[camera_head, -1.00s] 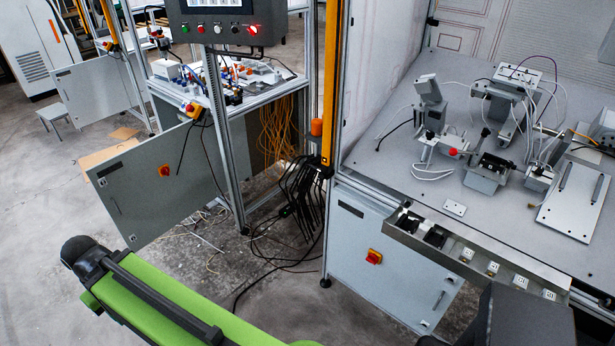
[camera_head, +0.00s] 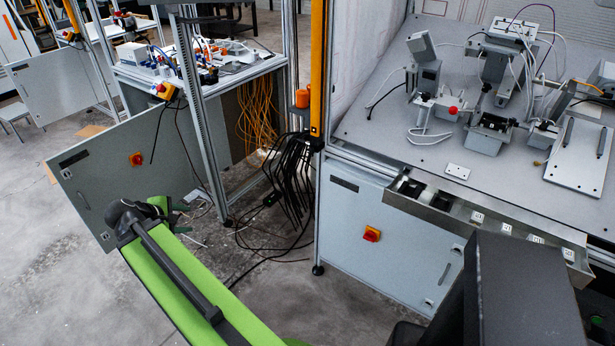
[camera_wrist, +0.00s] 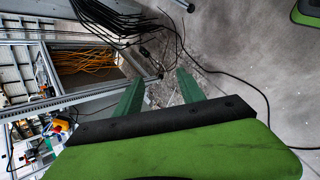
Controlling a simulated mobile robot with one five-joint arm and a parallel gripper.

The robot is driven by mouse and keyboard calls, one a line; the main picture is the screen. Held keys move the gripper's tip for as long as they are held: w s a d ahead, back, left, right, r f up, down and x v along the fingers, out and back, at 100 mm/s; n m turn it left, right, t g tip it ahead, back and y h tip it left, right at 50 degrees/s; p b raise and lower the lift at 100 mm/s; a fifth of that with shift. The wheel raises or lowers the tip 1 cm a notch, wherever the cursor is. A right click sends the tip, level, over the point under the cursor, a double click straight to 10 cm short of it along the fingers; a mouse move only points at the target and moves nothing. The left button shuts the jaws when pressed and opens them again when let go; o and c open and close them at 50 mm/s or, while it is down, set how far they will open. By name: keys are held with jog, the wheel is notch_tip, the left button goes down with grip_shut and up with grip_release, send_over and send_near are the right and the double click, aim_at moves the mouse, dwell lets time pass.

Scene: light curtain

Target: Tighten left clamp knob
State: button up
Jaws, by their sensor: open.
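My gripper (camera_wrist: 159,76) shows as two green fingers standing apart with nothing between them, over the floor and black cables in the wrist view. In the head view my green arm reaches up from the bottom, its black end in front of the grey cabinet door. A yellow upright bar (camera_head: 319,70) stands at the front left corner of the right-hand workstation, apart from my gripper. An orange part (camera_head: 302,98) sits at its left side; I cannot tell whether it is a clamp knob. A small red knob (camera_head: 453,110) is on the workstation fixture. No left clamp knob can be made out surely.
The grey cabinet door (camera_head: 134,172) stands open behind my arm. A bundle of black cables (camera_head: 290,180) hangs below the yellow bar and trails on the floor. The right workstation's cabinet (camera_head: 392,225) is at right. Bare floor (camera_head: 60,290) lies at left.

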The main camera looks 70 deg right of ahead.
jog(key=s+d+f+n+g+h+b, duration=0.1)
jog(key=s+d+f+n+h+b, duration=0.25)
jog(key=d, duration=0.55)
jog(key=s+d+r+n+g+h+b, duration=0.1)
jog(key=s+d+h+b, duration=0.1)
jog(key=s+d+b, duration=0.35)
jog(key=n+g+h+b, duration=0.3)
jog(key=n+h+b, duration=0.1)
jog(key=n, duration=0.2)
send_near(310, 151)
jog(key=shift+y, duration=0.25)
jog(key=x, duration=0.8)
jog(key=shift+d+r+p, duration=0.1)
jog(key=shift+d+p, duration=0.05)
jog(key=shift+p, duration=0.15)
grip_shut()
